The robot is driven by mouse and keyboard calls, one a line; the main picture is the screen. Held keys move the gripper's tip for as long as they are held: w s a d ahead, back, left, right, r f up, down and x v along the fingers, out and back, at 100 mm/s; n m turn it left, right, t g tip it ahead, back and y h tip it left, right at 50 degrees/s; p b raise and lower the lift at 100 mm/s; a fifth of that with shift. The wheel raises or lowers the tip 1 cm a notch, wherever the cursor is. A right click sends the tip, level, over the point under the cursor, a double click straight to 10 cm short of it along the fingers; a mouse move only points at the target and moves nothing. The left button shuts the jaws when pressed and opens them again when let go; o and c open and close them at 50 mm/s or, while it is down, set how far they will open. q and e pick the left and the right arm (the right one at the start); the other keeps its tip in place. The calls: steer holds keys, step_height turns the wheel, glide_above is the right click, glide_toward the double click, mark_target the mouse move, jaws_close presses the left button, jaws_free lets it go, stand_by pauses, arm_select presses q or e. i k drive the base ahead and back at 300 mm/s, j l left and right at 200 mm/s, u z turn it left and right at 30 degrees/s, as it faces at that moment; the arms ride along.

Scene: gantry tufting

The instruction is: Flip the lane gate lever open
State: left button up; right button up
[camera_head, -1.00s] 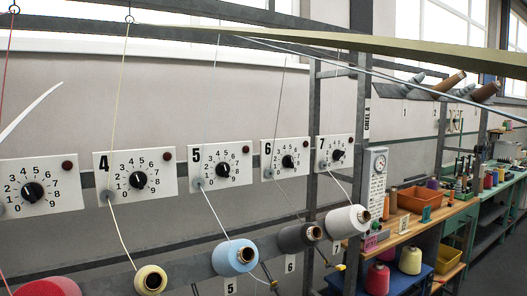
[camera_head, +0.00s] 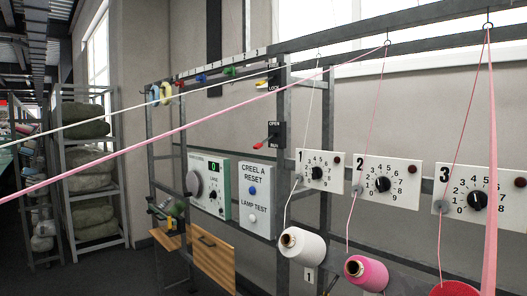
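A small lever with a red tip (camera_head: 257,147) sticks out to the left from a black plate (camera_head: 277,134) on the creel post. The plate has an OPEN label above and another label below that is hard to read. The lever looks close to level, between the labels. I cannot tell from a label which one is the lane gate lever. Neither of my grippers is in view.
A green-edged box (camera_head: 209,187) with a LANE display and a CREEL A RESET panel (camera_head: 255,199) hang below left. Numbered dial plates (camera_head: 320,171) and yarn cones (camera_head: 302,246) line the right. Yarn strands (camera_head: 180,128) cross in front. Shelves (camera_head: 90,180) stand at far left.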

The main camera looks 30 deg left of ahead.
mark_target(258, 146)
steer(key=j+u, duration=0.1)
steer(key=u, duration=0.3)
steer(key=j+u, duration=0.1)
steer(key=u, duration=0.3)
